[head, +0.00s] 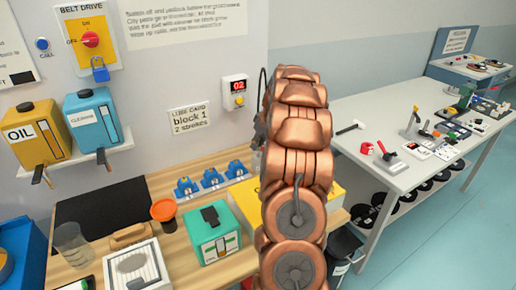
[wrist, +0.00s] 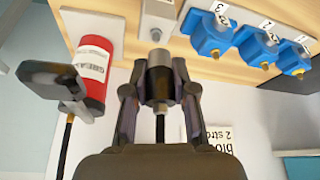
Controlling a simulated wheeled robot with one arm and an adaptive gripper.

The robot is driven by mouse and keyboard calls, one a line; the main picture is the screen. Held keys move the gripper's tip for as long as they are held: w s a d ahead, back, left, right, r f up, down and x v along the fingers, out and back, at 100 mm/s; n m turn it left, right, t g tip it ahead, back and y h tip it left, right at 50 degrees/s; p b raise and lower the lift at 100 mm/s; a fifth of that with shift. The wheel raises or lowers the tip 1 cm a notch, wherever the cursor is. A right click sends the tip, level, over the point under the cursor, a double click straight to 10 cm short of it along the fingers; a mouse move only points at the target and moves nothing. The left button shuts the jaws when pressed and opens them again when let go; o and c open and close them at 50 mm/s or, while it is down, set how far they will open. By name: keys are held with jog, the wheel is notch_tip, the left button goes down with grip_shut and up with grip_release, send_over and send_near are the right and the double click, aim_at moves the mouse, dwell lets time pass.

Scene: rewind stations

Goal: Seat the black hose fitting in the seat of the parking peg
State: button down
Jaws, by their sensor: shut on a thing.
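In the wrist view my gripper (wrist: 160,92) is shut on the black hose fitting (wrist: 159,84), a dark cylinder with a silver collar at its far end. A black hose runs from its near end. Just beyond the collar stands a light grey block (wrist: 158,10) with a small nub, which looks like the parking peg. The fitting lines up roughly with it; I cannot tell whether they touch. Its seat is not clearly visible. In the head view my copper arm hides the gripper, fitting and peg.
A red grease canister (wrist: 93,72) with a black hose is left of the gripper in the wrist view. Blue numbered blocks (wrist: 211,35) are at right, and also on the wooden bench in the head view (head: 210,178). A teal box (head: 214,236) stands nearer.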

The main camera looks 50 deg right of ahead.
aim_at(260, 146)
jog(key=shift+w+d, duration=0.1)
jog(key=shift+w+d, duration=0.1)
jog(key=shift+f+p, duration=1.1)
jog(key=shift+f, duration=0.65)
jog(key=c, duration=0.9)
grip_release()
jog(key=shift+c, duration=0.2)
jog(key=shift+r, duration=0.15)
jog(key=b+v, duration=0.4)
jog(key=v, duration=0.7)
jog(key=shift+s+r, duration=0.25)
jog(key=shift+r, duration=0.1)
